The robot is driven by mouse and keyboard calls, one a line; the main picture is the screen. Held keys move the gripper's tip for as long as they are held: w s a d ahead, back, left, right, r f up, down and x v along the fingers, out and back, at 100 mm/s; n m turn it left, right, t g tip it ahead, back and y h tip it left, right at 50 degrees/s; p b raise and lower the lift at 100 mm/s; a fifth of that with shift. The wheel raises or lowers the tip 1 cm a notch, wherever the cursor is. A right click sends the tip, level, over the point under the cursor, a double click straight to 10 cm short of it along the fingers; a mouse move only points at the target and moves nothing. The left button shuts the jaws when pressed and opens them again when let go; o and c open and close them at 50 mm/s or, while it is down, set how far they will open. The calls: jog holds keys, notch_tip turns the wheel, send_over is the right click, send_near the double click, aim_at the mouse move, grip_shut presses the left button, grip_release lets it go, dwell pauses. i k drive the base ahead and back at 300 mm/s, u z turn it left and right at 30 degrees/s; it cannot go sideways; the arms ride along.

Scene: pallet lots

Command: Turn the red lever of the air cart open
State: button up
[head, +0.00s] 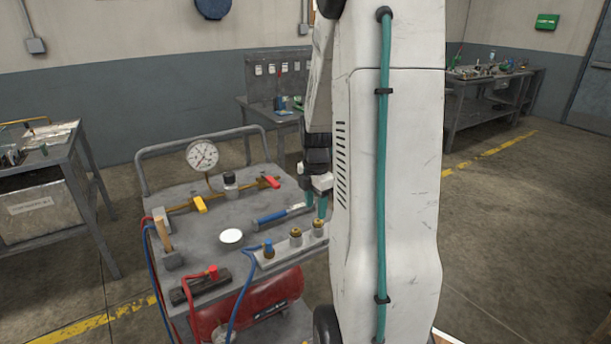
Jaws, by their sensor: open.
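The air cart (185,192) stands left of centre, with a grey top and a push handle at the back. A brass pipe (228,195) runs across its top. The small red lever (270,181) sits near the pipe's right end and looks slanted; I cannot tell its exact setting. A yellow lever (200,205) sits further left on the same pipe. My gripper (316,204) is open, fingers pointing down, over the cart's right side. It is to the right of the red lever and apart from it. My arm hides part of the cart's right edge.
A pressure gauge (202,155) rises behind the pipe. A blue-handled tool (282,214) lies just left of my gripper. A block with brass fittings (296,240) stands at the front right. Blue hoses (240,292) hang at the front. A workbench (270,118) stands behind.

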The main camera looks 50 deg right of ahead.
aim_at(270, 179)
jog(key=z, duration=0.75)
jog(key=i, duration=0.55)
jog(key=u, duration=0.1)
